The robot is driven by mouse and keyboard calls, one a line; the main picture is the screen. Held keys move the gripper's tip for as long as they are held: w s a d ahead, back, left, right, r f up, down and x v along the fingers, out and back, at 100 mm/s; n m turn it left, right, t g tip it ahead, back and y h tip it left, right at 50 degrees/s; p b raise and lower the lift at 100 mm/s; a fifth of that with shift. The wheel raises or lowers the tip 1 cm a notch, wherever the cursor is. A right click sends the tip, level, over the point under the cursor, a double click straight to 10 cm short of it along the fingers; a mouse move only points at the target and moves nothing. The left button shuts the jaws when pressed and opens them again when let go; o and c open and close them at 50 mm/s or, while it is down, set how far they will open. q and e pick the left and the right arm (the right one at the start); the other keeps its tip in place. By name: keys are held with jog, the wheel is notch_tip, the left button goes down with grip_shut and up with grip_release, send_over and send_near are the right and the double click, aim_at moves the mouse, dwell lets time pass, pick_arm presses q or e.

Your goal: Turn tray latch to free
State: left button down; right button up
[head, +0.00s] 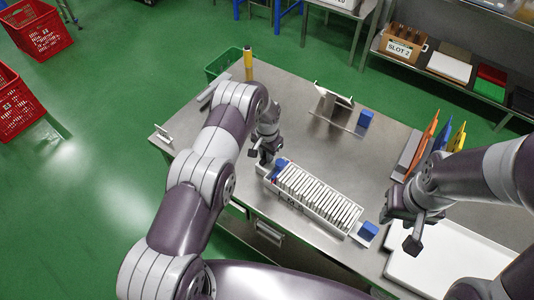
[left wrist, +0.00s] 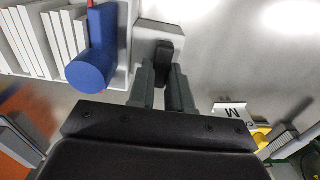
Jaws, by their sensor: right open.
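The long white tray (head: 318,204), packed with a row of white packets, lies on the steel table. At its left end is a blue rounded piece (head: 279,167) with a red part. The blue piece (left wrist: 92,62) shows large in the left wrist view. I cannot tell for sure which part is the latch. My left gripper (head: 262,156) is just beyond the tray's left end. In the left wrist view its fingers (left wrist: 165,88) point at a dark block (left wrist: 164,50) over a pale plate; whether they grip it is unclear. My right gripper (head: 402,226) is open and empty right of the tray.
A blue block (head: 369,231) sits by the tray's right end, and another (head: 366,119) by a metal stand (head: 333,100) farther back. Orange, blue and yellow upright pieces (head: 430,133) stand at right. A white tray (head: 440,262) lies front right. The table's middle is clear.

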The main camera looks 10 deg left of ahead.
pick_arm(q)
jog(key=shift+d+f+m+b, duration=0.15)
jog(key=shift+m+b, duration=0.45)
jog(key=shift+b, duration=0.25)
jog(key=shift+s+d+m+b, duration=0.1)
jog(key=shift+m+b, duration=0.65)
jog(key=shift+m, duration=0.05)
jog(key=m+b, duration=0.2)
jog(key=m, duration=0.1)
jog(key=m+b, duration=0.1)
jog(key=shift+s+d+m, duration=0.25)
jog(key=shift+s+m, duration=0.05)
jog(key=m+b, duration=0.1)
jog(key=m, duration=0.1)
jog(key=s+m+b, duration=0.1)
jog(key=m, duration=0.2)
jog(key=shift+d, duration=0.1)
jog(key=m, duration=0.1)
jog(key=m+b, duration=0.1)
jog(key=m, duration=0.3)
jog(key=shift+s+r, duration=0.2)
jog(key=shift+s, duration=0.15)
jog(key=shift+m, duration=0.4)
jog(key=c, duration=1)
grip_release()
jog(key=shift+s, duration=0.1)
jog(key=shift+c, duration=0.2)
